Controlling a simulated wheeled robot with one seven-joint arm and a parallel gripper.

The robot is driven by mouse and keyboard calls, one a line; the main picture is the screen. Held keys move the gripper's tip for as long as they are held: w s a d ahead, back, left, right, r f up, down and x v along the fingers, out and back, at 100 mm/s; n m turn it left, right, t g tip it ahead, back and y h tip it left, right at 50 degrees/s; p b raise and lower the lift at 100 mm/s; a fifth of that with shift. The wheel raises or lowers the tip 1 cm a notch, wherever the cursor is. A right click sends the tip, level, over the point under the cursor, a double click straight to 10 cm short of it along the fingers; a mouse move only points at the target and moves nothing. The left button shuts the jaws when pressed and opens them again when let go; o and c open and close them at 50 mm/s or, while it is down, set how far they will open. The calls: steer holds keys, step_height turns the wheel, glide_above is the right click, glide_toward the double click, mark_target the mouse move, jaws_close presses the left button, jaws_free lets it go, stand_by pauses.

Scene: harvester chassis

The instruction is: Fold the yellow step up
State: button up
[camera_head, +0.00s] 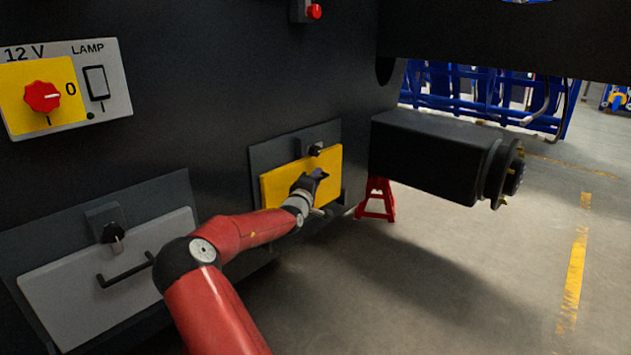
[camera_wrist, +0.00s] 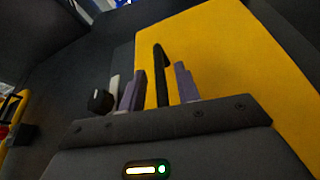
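The yellow step (camera_head: 331,162) is a yellow plate standing roughly upright against a dark backing plate on the chassis. It fills much of the wrist view (camera_wrist: 235,65). A black bar handle (camera_wrist: 161,70) on it shows in the wrist view. A black knob (camera_head: 316,150) with a light pointer sits above the plate; it also shows in the wrist view (camera_wrist: 100,101). My gripper (camera_head: 318,175) is in front of the yellow plate. Its purple fingers (camera_wrist: 160,88) are apart, with the handle seen between them. I cannot tell whether they touch it.
A grey panel (camera_head: 75,290) with its own knob and black handle is at lower left. A lamp switch panel (camera_head: 110,85) is above it. A black beam with a hub (camera_head: 430,155) juts out at right, near a red stand (camera_head: 376,203). The floor at right is clear.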

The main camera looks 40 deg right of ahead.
steer(key=shift+a, duration=0.1)
steer(key=v, duration=0.7)
steer(key=shift+s+a+b, duration=0.15)
steer(key=shift+a+b, duration=0.15)
steer(key=shift+b, duration=0.15)
